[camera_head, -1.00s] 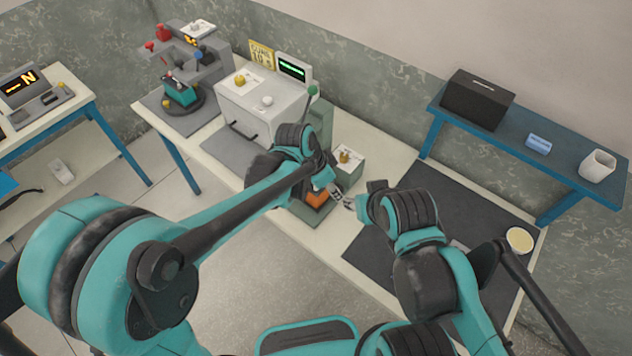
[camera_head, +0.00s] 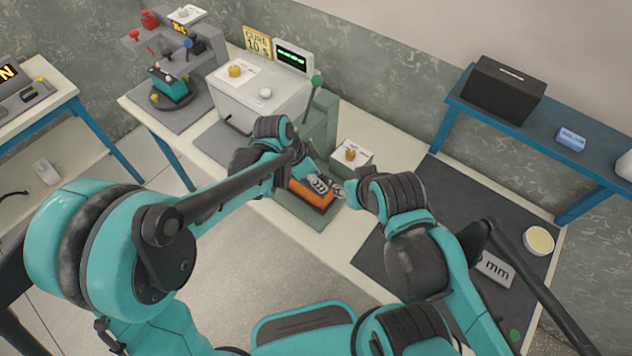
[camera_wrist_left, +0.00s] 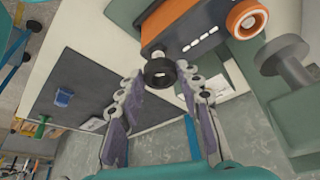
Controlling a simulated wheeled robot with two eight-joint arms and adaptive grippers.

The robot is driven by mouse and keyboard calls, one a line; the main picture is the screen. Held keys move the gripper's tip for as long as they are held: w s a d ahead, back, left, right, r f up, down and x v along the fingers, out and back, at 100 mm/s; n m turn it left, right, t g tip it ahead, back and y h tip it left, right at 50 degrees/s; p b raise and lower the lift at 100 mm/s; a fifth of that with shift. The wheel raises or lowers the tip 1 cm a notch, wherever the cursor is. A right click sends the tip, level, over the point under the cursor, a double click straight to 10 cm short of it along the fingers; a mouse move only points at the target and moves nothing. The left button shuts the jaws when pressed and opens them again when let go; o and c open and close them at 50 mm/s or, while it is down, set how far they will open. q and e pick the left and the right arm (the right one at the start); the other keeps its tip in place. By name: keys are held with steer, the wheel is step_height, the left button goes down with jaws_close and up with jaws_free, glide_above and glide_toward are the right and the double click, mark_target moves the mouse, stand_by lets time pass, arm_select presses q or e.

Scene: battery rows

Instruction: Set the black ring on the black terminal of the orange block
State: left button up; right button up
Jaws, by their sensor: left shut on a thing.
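The orange block (camera_head: 312,196) sits in a green fixture on the bench; in the left wrist view its orange side (camera_wrist_left: 170,10) shows at the top. My left gripper (camera_wrist_left: 160,74) is shut on the black ring (camera_wrist_left: 159,72), which sits between its fingertips at the block's near dark edge. An orange ring (camera_wrist_left: 246,19) sits at the block's other end. The ring and fingers hide the black terminal, and I cannot tell whether the ring is around it. In the head view my left gripper (camera_head: 320,184) is over the block. My right gripper (camera_head: 341,190) is close beside it, its jaws unclear.
A green post with a lever (camera_head: 317,80) stands behind the block. A small box with a brass knob (camera_head: 351,155) is at its right. The white machine (camera_head: 262,93) is at the back left. The dark mat (camera_head: 470,215) at the right has free room.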

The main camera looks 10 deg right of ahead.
arm_select(q)
step_height(320, 180, down, 3)
steer(key=shift+d+r+b, duration=0.1)
steer(key=shift+d+b, duration=0.05)
steer(key=shift+b, duration=0.55)
steer(key=shift+d, duration=0.15)
steer(key=shift+c, duration=0.3)
steer(key=shift+a+r, duration=0.1)
steer(key=shift+a, duration=0.15)
steer(key=o, duration=0.8)
steer(key=shift+d+f, duration=0.1)
steer(key=shift+f, duration=0.1)
steer(key=shift+o, duration=0.2)
arm_select(e)
steer(key=shift+w+d+f, duration=0.1)
steer(key=shift+d+f, duration=0.15)
steer(key=shift+f, duration=0.3)
steer(key=shift+d+f, duration=0.25)
steer(key=shift+f, duration=0.3)
